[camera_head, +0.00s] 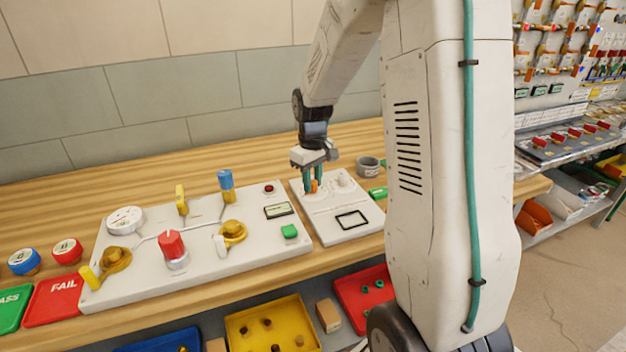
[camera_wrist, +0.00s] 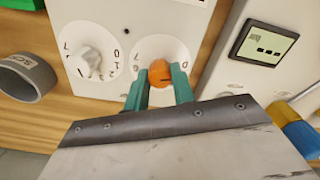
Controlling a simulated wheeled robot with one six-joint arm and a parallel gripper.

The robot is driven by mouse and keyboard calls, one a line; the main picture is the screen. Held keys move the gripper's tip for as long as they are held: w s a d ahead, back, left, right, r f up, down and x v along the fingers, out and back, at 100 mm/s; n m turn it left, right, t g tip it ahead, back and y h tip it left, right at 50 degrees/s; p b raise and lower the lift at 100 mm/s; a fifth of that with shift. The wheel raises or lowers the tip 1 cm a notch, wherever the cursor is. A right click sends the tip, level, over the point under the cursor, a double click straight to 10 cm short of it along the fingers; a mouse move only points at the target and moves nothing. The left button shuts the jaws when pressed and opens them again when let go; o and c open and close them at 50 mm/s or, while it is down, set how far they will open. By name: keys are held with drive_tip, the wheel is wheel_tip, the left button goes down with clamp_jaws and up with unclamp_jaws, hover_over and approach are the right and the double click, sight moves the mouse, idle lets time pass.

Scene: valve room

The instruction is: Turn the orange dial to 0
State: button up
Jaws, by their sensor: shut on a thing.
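The orange dial (camera_wrist: 160,73) sits on a round white scale on a pale panel (camera_head: 331,220). My gripper (camera_wrist: 158,90) has its two teal fingers on either side of the orange dial and is shut on it. In the head view my gripper (camera_head: 313,184) points down at the panel, and a little of the orange dial (camera_head: 314,187) shows between the fingers. A dark mark shows on the dial's face in the wrist view. Some scale digits show around it, but which one the dial points at is hard to tell.
A white dial (camera_wrist: 90,62) with its own scale is beside the orange one. A grey ring-shaped cup (camera_wrist: 22,78) stands off the panel. A larger board (camera_head: 205,262) with a red knob (camera_head: 172,246), gauge and valves lies to the left, with a display (camera_wrist: 264,44) near my gripper.

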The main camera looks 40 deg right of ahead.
sight(313, 182)
drive_tip(key=o, duration=1)
wheel_tip(313, 182, up, 8)
drive_tip(key=shift+f, duration=0.1)
drive_tip(key=shift+s, duration=0.1)
drive_tip(key=s+a+r, duration=0.2)
drive_tip(key=s+a, duration=0.3)
drive_tip(key=s, duration=0.4)
drive_tip(key=s+a+r+m+t, duration=0.1)
drive_tip(key=s+a+r, duration=0.2)
drive_tip(key=s+a, duration=0.3)
drive_tip(key=s+a+r, duration=0.3)
drive_tip(key=s+a, duration=0.2)
drive_tip(key=s, duration=0.7)
drive_tip(key=shift+a, duration=0.35)
